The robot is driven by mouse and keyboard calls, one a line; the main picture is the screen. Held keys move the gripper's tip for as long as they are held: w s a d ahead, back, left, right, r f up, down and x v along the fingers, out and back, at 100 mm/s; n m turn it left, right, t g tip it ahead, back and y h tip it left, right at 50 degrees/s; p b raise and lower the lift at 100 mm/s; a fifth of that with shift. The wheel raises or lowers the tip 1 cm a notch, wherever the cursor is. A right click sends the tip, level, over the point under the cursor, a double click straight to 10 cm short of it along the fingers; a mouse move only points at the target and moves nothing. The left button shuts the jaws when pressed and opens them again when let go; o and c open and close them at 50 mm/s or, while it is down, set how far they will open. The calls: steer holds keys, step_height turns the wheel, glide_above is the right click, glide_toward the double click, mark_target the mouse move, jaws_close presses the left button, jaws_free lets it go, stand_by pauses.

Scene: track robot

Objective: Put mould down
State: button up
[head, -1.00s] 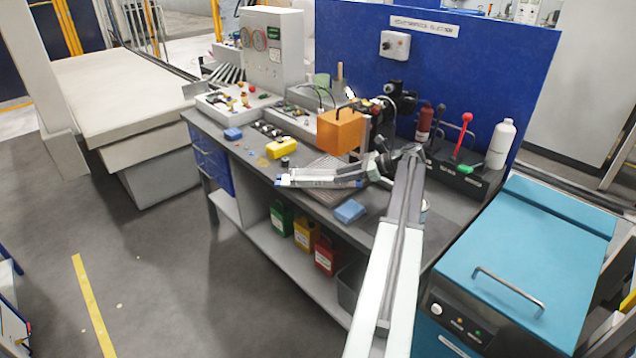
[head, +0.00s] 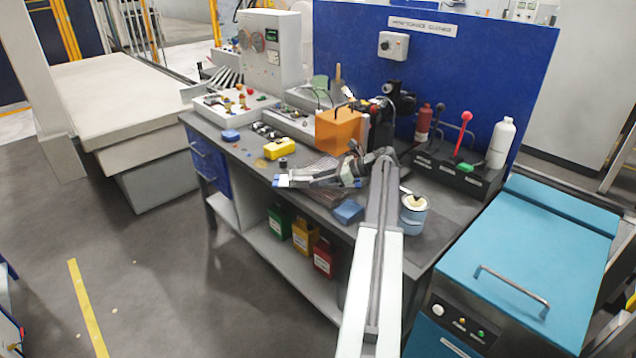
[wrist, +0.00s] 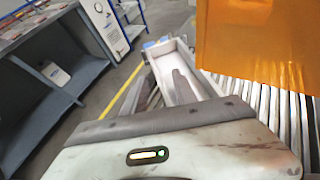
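The mould looks like a pale, narrow open trough with blue at its end; in the head view (head: 295,181) it lies level over the bench's front edge. In the wrist view the mould (wrist: 168,62) is ahead of my palm. One grey finger lies inside the trough and the other outside its left wall, so my gripper (wrist: 155,92) appears shut on that wall. In the head view my gripper (head: 335,176) reaches left over the grey ribbed rack (head: 325,163). The mould is close to the rack; I cannot tell whether they touch.

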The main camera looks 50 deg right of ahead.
jaws_close()
stand_by(1.2)
